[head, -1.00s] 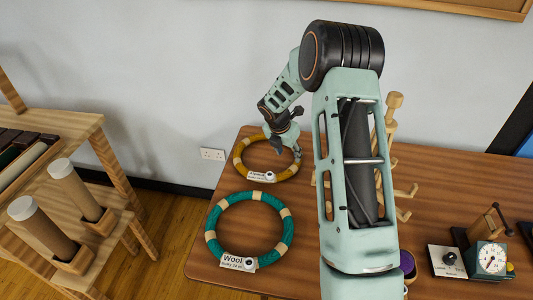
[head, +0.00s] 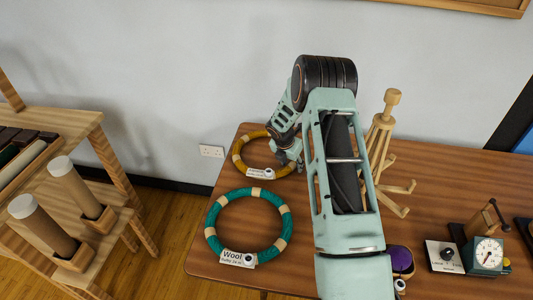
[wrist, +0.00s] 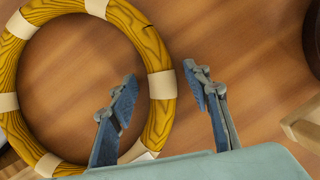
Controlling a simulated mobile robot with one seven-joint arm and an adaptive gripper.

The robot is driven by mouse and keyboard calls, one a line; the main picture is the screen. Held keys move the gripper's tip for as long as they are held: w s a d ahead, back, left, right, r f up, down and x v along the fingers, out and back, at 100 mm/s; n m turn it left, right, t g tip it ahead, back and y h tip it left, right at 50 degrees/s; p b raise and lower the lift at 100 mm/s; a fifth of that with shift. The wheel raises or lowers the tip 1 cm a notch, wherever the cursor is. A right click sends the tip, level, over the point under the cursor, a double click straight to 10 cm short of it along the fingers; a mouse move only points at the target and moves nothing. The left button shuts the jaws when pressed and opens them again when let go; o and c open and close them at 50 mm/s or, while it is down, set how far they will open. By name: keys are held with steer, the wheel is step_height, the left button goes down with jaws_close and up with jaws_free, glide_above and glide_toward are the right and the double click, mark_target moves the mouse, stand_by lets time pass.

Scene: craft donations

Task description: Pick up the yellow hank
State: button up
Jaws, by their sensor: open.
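The yellow hank (head: 240,160) is a ring with cream bands and a white label, lying flat at the table's far left corner. In the wrist view the yellow hank (wrist: 155,50) fills the left side. In the head view my gripper (head: 290,164) is at the ring's right side, partly hidden by my arm.
A teal hank (head: 213,221) with a Wool label lies nearer on the table (head: 455,190). A wooden stand (head: 382,130) with pegs is to the right. A purple item (head: 402,262) and a dial device (head: 487,255) are at the front right.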

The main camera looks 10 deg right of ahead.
steer(key=shift+c, duration=0.6)
jaws_close()
steer(key=shift+r, duration=0.15)
